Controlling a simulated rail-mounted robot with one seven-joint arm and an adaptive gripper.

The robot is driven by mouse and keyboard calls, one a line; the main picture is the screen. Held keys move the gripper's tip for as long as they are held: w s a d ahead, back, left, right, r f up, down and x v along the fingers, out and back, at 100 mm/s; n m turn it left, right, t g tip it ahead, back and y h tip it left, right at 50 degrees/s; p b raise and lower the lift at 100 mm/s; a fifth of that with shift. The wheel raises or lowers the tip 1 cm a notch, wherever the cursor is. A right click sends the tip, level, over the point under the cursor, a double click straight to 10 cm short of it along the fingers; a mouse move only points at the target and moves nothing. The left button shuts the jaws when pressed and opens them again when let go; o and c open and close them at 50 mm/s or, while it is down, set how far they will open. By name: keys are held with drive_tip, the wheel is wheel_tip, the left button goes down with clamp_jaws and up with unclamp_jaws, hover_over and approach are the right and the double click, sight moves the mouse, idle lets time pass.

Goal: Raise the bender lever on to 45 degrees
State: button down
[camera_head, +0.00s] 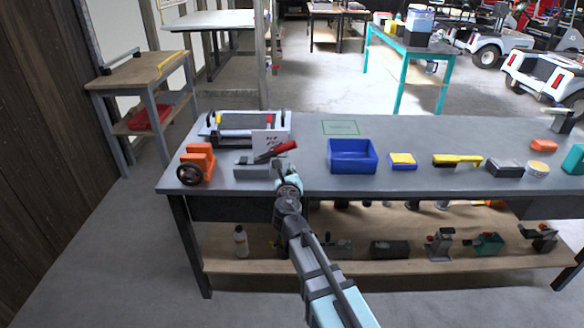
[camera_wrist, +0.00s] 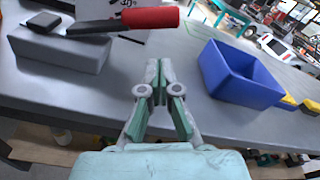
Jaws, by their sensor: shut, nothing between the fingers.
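The bender lever is a dark bar with a red handle (camera_head: 284,148), tilted slightly up to the right in the head view. It rises from a grey block-shaped bender base (camera_head: 252,171) on the workbench. In the wrist view the red handle (camera_wrist: 150,17) lies across the top, with the base (camera_wrist: 60,52) at the upper left. My gripper (camera_head: 287,180) is shut and empty at the bench's front edge, right of the base and nearer me than the handle. In the wrist view my fingertips (camera_wrist: 160,66) point toward the handle, apart from it.
A blue bin (camera_head: 352,157) stands to the right of my gripper. An orange vise-like tool (camera_head: 197,163) with a black wheel stands left of the bender. A white sign (camera_head: 268,140) and a sheet-metal machine (camera_head: 238,124) stand behind it.

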sight(289, 148)
drive_tip(key=w, duration=0.9)
drive_tip(key=shift+w+a+f, duration=0.15)
drive_tip(key=shift+w+f, duration=0.15)
drive_tip(key=shift+w, duration=0.1)
drive_tip(key=r+p, duration=0.1)
drive_tip(key=p, duration=0.1)
drive_tip(key=a+r+n+p, duration=0.1)
drive_tip(key=r+p, duration=0.1)
drive_tip(key=shift+n, duration=0.3)
drive_tip(key=a+r+n+p, duration=0.1)
drive_tip(key=p, duration=0.2)
drive_tip(key=shift+r+n+p, duration=0.3)
drive_tip(key=shift+r, duration=0.1)
drive_tip(key=shift+s+a+r+n+p, duration=0.1)
drive_tip(key=shift+a+r+n+p, duration=0.1)
drive_tip(key=shift+a+n+p, duration=0.3)
drive_tip(key=shift+d, duration=0.15)
drive_tip(key=shift+f, duration=0.1)
